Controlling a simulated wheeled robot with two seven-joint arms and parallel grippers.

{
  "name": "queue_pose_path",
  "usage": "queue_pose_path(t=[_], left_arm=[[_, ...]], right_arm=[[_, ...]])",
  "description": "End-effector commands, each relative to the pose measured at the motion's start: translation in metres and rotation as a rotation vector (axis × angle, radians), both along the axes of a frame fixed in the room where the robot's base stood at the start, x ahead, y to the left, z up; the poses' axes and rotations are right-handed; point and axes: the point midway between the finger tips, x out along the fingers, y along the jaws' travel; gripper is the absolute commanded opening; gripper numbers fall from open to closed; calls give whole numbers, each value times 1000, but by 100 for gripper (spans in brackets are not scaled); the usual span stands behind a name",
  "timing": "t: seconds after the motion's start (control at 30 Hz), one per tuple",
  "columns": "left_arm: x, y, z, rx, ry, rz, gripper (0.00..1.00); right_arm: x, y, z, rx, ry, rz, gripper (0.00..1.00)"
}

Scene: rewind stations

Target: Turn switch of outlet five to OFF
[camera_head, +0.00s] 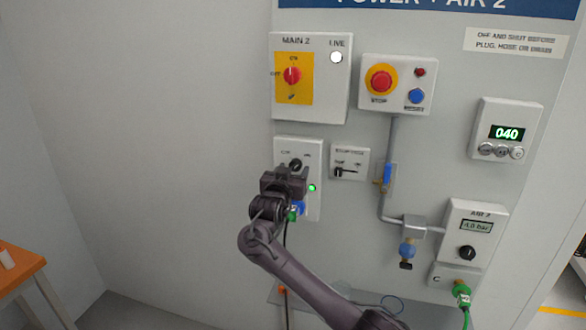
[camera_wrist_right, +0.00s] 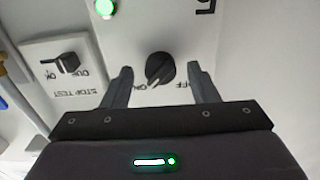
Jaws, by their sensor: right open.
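The outlet box (camera_head: 314,212) is a pale wall panel below MAIN 2; I cannot read an outlet number on it. Its black rotary switch (camera_head: 296,164) shows just above my right gripper (camera_head: 292,170). In the right wrist view, which is upside down, the switch knob (camera_wrist_right: 160,69) has its pale pointer towards the ON label, with OFF at the other side. The box's green lamp (camera_head: 312,188) is lit, also in the wrist view (camera_wrist_right: 105,8). My right gripper (camera_wrist_right: 160,72) is open, one finger on each side of the knob, with gaps visible. My left gripper is out of view.
A small STOP TEST box (camera_head: 349,162) sits close right of the outlet. The red STOP button (camera_head: 381,80) and MAIN 2 switch (camera_head: 291,76) are above. A blue-handled valve (camera_head: 387,174) and pipe are further right. A cable hangs below the outlet. The left wall is bare.

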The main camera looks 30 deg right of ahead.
Motion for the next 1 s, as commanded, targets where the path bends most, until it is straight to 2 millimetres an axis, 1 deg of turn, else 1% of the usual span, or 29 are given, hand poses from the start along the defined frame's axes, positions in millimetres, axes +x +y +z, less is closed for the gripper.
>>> queue_pose_path(t=[0.1, 0.37, 0.7, 0.87, 1.0], left_arm=[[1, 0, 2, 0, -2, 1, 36], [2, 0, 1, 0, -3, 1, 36], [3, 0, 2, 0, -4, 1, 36], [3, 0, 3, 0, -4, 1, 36], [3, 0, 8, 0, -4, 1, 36]], right_arm=[[4, -5, 0, 0, 0, 0, 54], [5, -6, 0, 1, 0, 1, 54], [5, -6, -1, 1, 0, 1, 9], [5, -6, 0, -2, 6, 1, 9], [5, -6, 1, -20, 29, 1, 9]])
